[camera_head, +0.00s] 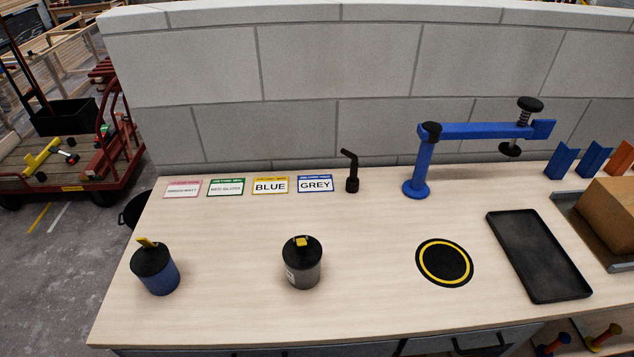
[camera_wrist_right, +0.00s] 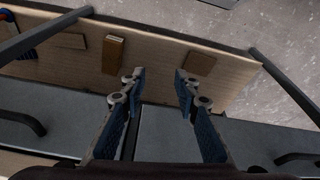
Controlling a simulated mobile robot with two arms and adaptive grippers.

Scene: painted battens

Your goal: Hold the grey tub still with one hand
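The grey tub (camera_head: 304,273) stands upright near the front middle of the bench. It has a black lid with a small yellow piece on top and a pale label at its left side. A blue tub (camera_head: 161,278) with a black lid and a yellow piece stands at the left. My right gripper (camera_wrist_right: 160,76) is open and empty in the right wrist view, above grey drawer fronts and a wooden surface. Neither gripper shows in the head view, and no tub shows in the right wrist view. My left gripper is out of sight.
Cards reading BLUE (camera_head: 270,186) and GREY (camera_head: 315,184) lie at the back beside two others. A black-and-yellow round mat (camera_head: 445,263), a black tray (camera_head: 538,255) and a blue clamp arm (camera_head: 422,165) are to the right. Bench around the grey tub is clear.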

